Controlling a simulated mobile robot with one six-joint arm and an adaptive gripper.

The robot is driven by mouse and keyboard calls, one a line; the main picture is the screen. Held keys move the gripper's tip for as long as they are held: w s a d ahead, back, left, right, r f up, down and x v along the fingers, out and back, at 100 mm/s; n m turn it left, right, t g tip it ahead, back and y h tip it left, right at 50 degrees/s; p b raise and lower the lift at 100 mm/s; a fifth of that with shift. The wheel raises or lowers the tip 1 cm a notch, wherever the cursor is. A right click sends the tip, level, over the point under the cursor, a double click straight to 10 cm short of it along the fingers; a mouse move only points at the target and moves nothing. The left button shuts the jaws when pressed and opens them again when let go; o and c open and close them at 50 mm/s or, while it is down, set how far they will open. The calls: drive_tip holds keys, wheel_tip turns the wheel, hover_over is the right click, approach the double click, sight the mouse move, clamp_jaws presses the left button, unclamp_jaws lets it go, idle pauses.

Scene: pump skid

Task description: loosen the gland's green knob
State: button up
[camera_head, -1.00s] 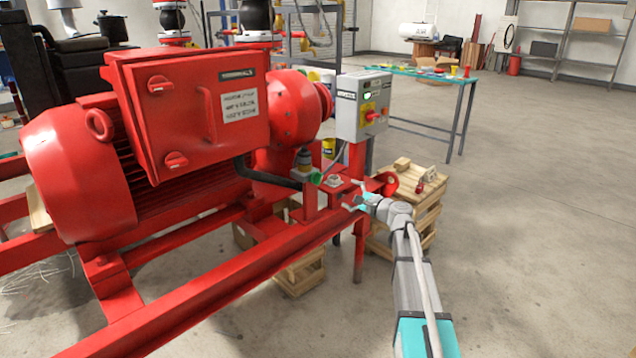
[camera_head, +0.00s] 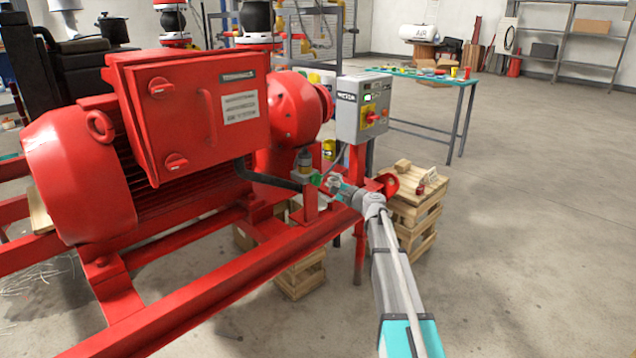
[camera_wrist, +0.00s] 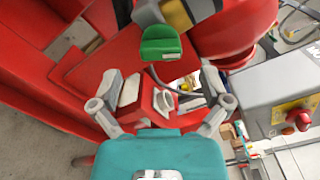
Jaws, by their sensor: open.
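The gland's green knob (camera_head: 316,179) sits at the end of the gland on the red skid, below the pump casing. In the wrist view the green knob (camera_wrist: 161,43) is ahead of the fingertips, under a grey and yellow body (camera_wrist: 176,12). My gripper (camera_head: 330,182) is just to the right of the knob. In the wrist view my gripper (camera_wrist: 160,88) has its two fingers spread wide with nothing between them. A gap shows between the fingertips and the knob.
A grey control box (camera_head: 362,108) with a red knob stands close behind my gripper. The red motor terminal box (camera_head: 190,110) is to the left. A red skid rail (camera_head: 215,290) runs below. A wooden crate (camera_head: 418,215) stands right of the skid. Open floor lies further right.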

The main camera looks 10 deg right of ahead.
sight(320, 182)
drive_tip(key=shift+x, duration=2.3)
drive_tip(key=c, duration=1)
drive_tip(key=shift+a, duration=0.3)
drive_tip(key=shift+c, duration=0.8)
drive_tip(key=shift+s+d, duration=0.1)
drive_tip(key=shift+d, duration=0.15)
